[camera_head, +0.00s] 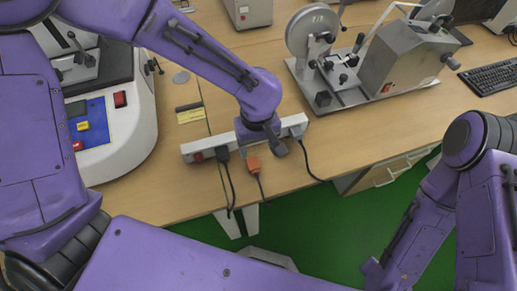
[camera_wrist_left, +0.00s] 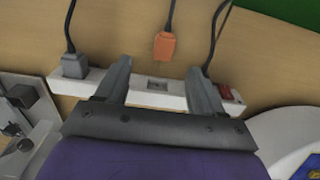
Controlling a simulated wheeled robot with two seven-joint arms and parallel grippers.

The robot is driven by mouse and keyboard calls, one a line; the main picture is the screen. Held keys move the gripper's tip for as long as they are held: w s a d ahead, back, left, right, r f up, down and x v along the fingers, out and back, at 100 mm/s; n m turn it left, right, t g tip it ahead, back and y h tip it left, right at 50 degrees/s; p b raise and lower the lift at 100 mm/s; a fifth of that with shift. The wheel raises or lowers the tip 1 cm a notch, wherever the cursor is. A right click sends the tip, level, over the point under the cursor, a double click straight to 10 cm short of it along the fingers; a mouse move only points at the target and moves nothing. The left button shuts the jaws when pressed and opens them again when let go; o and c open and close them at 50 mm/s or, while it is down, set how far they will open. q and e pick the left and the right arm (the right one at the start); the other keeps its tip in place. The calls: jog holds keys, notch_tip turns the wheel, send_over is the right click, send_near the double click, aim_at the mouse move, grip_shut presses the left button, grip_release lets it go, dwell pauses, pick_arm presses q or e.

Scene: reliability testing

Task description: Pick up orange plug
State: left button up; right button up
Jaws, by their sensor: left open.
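The orange plug (camera_head: 253,164) lies on the wooden table just in front of the white power strip (camera_head: 190,151), with its cord running toward the table's front edge. My left gripper (camera_head: 262,138) is over the strip, close to the plug. In the left wrist view the gripper (camera_wrist_left: 160,70) is open and empty, its fingers spread over the strip. There the orange plug (camera_wrist_left: 165,46) shows between the fingers, slightly past the tips, and an empty socket (camera_wrist_left: 157,84) shows on the strip. I cannot tell the gripper's exact height. My right arm shows at the right, but its gripper does not.
A black plug (camera_head: 222,154) and a grey plug (camera_head: 297,133) sit in the strip on either side, their cords hanging off the table. A metal machine (camera_head: 400,62) stands at the back right. A white device (camera_head: 140,112) with a blue panel is at left.

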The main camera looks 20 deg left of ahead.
pick_arm(q)
send_over(254, 167)
jog(key=f, duration=0.5)
jog(key=shift+d, duration=0.4)
jog(key=f, duration=0.5)
jog(key=shift+w+a+f, duration=0.1)
jog(key=shift+a, duration=0.3)
jog(key=c, duration=1.2)
jog(key=shift+c, duration=0.2)
notch_tip(254, 167, up, 3)
jog(key=shift+f, duration=0.1)
jog(key=s+d+r, duration=1)
jog(key=shift+r, duration=0.15)
